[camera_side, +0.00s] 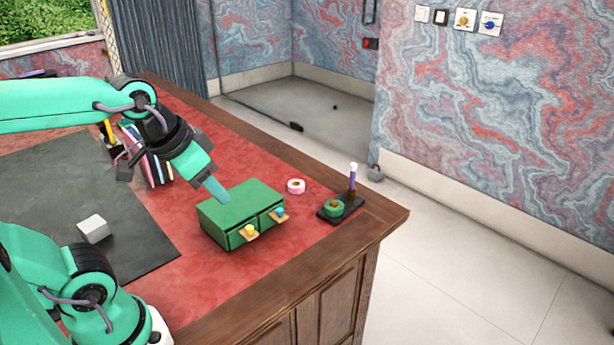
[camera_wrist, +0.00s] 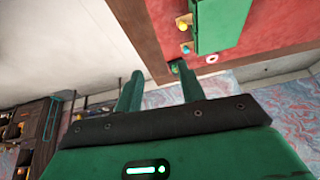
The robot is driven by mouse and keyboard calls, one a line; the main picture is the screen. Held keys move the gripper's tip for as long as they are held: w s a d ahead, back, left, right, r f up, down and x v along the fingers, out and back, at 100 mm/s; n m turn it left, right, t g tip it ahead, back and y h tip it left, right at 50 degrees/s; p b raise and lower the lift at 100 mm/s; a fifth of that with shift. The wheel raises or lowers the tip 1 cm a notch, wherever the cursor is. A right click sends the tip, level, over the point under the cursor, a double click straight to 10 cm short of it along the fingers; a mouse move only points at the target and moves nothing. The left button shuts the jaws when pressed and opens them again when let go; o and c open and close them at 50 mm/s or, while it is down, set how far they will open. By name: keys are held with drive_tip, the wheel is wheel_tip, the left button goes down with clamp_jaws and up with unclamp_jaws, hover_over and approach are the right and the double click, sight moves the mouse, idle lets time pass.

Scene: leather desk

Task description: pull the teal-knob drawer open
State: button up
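A small green cabinet (camera_side: 240,207) stands on the red desk top. It has two drawers side by side, and both fronts look closed. The teal knob (camera_side: 279,212) is on the right drawer, on a tan plate; the yellow knob (camera_side: 250,230) is on the left one. The wrist view shows the cabinet (camera_wrist: 224,22), the teal knob (camera_wrist: 187,48) and the yellow knob (camera_wrist: 183,22) beyond the fingertips. My gripper (camera_side: 218,190) overlaps the cabinet's top in the side view. Its two fingers (camera_wrist: 162,82) are spread, with nothing between them and apart from the knob.
A pink tape roll (camera_side: 296,186) lies right of the cabinet. A black stand (camera_side: 349,208) with a green roll (camera_side: 334,206) and a purple pen (camera_side: 352,178) is near the desk corner. A grey cube (camera_side: 93,228) sits on the dark mat (camera_side: 50,190). Books (camera_side: 158,168) stand behind my gripper.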

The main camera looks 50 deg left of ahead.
drive_tip(key=w+a+f+m+g, duration=0.2)
drive_tip(key=w+a+m+g, duration=0.15)
drive_tip(key=w, duration=0.65)
drive_tip(key=m+g, duration=0.2)
drive_tip(key=m, duration=0.3)
hover_over(281, 210)
drive_tip(key=shift+n, duration=0.25)
wheel_tip(281, 210, down, 9)
drive_tip(key=shift+a+r, duration=0.1)
drive_tip(key=shift+a, duration=0.05)
drive_tip(key=shift+f, duration=3.9)
clamp_jaws()
